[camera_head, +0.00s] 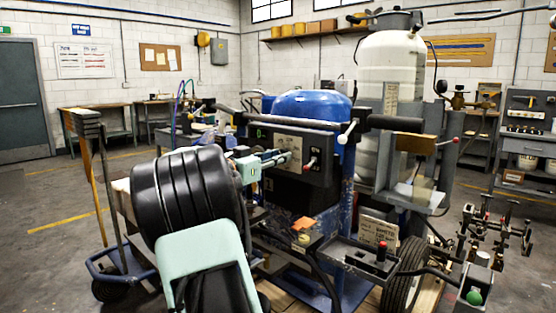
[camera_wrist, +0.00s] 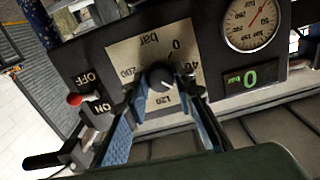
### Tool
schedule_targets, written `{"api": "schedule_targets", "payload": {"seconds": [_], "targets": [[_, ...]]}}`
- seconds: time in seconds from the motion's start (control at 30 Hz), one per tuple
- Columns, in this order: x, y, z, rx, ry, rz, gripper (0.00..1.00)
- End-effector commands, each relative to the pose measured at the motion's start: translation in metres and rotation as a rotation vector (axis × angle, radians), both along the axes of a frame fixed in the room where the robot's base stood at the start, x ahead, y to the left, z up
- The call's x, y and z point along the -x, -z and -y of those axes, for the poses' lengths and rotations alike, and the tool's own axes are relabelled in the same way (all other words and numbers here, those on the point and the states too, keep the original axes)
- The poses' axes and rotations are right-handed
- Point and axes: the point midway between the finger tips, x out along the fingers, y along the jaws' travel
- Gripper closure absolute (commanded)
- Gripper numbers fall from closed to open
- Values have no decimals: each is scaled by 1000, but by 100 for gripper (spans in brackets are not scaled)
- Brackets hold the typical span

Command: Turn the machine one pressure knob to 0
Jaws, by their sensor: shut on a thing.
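The machine has a blue tank (camera_head: 310,105) and a dark control panel (camera_head: 318,140). In the wrist view, the black pressure knob (camera_wrist: 158,74) sits on a pale dial plate (camera_wrist: 124,52) marked in bar, seen upside down. The knob's pale mark points down and slightly right, toward the 120 side and away from the 0 at the top. My gripper (camera_wrist: 162,86) is shut on the knob, with a finger on each side. In the head view, my gripper (camera_head: 280,158) reaches the panel from the left and hides the knob.
A red-tipped OFF/ON switch (camera_wrist: 75,100) is close beside the knob. A round gauge (camera_wrist: 253,22) and a green digital display (camera_wrist: 240,78) reading 0 are on the other side. A white tank (camera_head: 390,62) stands behind.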

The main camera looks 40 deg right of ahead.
Motion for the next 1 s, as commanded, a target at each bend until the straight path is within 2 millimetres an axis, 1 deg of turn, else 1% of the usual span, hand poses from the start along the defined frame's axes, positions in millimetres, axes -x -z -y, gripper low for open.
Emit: {"api": "schedule_targets", "payload": {"seconds": [0.03,0.27,1.0], "targets": [[0,3,0,2,0,-24,100],[0,4,0,19,-1,-209,100],[1,-1,0,77,1,-913,100]]}}
